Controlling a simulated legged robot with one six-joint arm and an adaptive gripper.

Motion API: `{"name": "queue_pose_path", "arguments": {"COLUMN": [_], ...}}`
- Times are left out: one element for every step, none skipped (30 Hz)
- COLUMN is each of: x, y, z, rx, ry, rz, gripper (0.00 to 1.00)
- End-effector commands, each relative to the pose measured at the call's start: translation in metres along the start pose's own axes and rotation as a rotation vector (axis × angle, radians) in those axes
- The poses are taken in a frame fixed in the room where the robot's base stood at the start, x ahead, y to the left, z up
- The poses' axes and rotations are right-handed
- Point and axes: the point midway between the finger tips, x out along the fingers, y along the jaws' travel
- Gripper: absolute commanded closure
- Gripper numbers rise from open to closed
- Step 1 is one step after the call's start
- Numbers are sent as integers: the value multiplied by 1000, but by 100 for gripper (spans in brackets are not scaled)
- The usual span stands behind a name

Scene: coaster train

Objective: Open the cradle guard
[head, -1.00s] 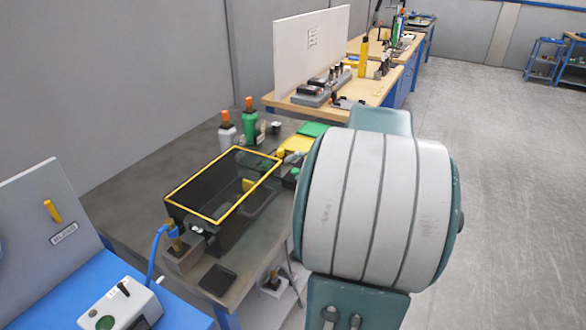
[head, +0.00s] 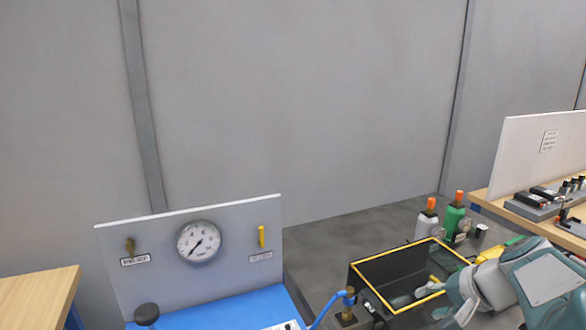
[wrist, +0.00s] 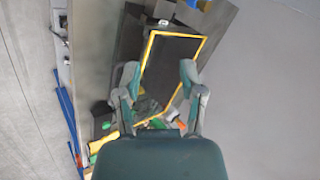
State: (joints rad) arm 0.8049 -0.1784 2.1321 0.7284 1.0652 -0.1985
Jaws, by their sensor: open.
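The cradle guard (head: 361,272) appears as a dark, see-through box edged by a yellow rectangular frame, on the grey bench at lower right of the head view. Its yellow frame (wrist: 178,36) also shows in the wrist view, ahead of and between my fingers. My gripper (wrist: 160,72) is open and empty, its two fingers spread over the near part of the frame. I cannot tell whether a finger touches the frame.
A grey panel with a dial gauge (head: 199,242) and a yellow lever (head: 262,237) stands left of the bench. A white board (head: 540,155) rises at right.

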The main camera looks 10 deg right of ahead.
Motion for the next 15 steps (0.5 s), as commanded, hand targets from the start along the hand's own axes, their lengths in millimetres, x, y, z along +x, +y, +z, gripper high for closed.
{"name": "queue_pose_path", "arguments": {"x": [5,7,9,10,12,13,13,13,13,13,13,12,12,11,10], "y": [-12,-16,-20,-24,-26,-29,-30,-31,-32,-32,-32,-32,-31,-30,-29], "z": [23,34,50,61,72,86,96,106,119,128,137,148,156,164,173], "rx": [-77,-117,-172,-213,-254,-310,-352,-394,-453,-496,-539,-597,-641,-686,-741], "ry": [-22,-32,-43,-49,-55,-61,-64,-65,-67,-67,-66,-61,-57,-52,-43], "rz": [33,54,81,101,119,142,159,174,195,208,221,237,247,257,267], "gripper": [49,49,49,49,49,49,49,49,49,49,49,49,49,49,49]}}
